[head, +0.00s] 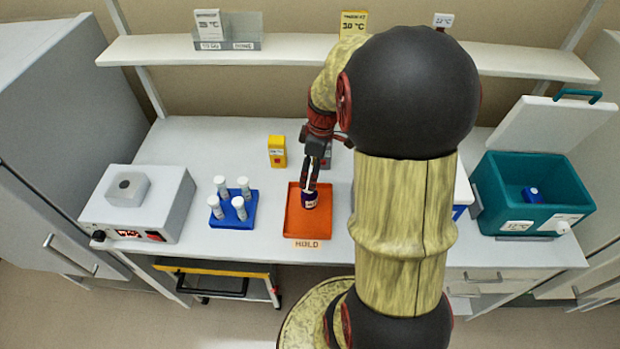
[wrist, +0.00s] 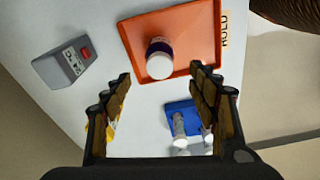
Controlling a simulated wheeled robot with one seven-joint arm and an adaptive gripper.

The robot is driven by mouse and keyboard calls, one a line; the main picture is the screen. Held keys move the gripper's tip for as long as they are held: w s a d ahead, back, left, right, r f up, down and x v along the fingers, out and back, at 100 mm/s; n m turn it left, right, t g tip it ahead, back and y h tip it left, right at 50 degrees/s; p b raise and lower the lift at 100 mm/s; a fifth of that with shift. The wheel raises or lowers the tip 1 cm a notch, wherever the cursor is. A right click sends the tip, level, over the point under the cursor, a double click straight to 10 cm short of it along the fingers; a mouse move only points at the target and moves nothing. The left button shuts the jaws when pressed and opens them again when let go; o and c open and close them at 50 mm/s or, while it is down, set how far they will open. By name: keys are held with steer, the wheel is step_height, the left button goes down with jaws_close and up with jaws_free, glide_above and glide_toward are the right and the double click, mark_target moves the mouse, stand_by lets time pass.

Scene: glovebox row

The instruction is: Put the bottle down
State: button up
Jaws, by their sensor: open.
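A small bottle (head: 309,201) with a dark purple-blue body and a white cap stands upright in the orange tray (head: 297,229) marked HOLD. In the wrist view the bottle (wrist: 160,60) is seen from its cap side, on the orange tray (wrist: 195,22). My gripper (head: 311,183) is just above the bottle in the head view and partly covers its top. In the wrist view my gripper (wrist: 161,77) is open, its fingers wide apart with nothing gripped. The bottle shows beyond the fingertips, and the exact gap to it is hard to tell.
A blue rack (head: 234,212) with several white-capped vials stands left of the tray. A yellow box (head: 277,152) is behind it, a grey device (head: 138,205) further left. A teal open-lidded cooler (head: 490,190) holding a blue item (head: 532,194) is at right. A shelf (head: 225,52) runs above.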

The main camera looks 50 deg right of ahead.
steer(key=shift+r, duration=0.4)
steer(key=a+r+m+t+h, duration=0.1)
steer(key=a+r+m+t, duration=0.1)
steer(key=a+r, duration=1.2)
steer(key=s+a+r+m+t, duration=0.2)
steer(key=s+a+r+m, duration=0.1)
steer(key=s+a, duration=0.5)
steer(key=a, duration=0.3)
steer(key=shift+s+a+r+m, duration=0.25)
steer(key=shift+s+r+m, duration=0.15)
step_height(320, 180, down, 3)
steer(key=b, duration=0.3)
steer(key=shift+c, duration=1.1)
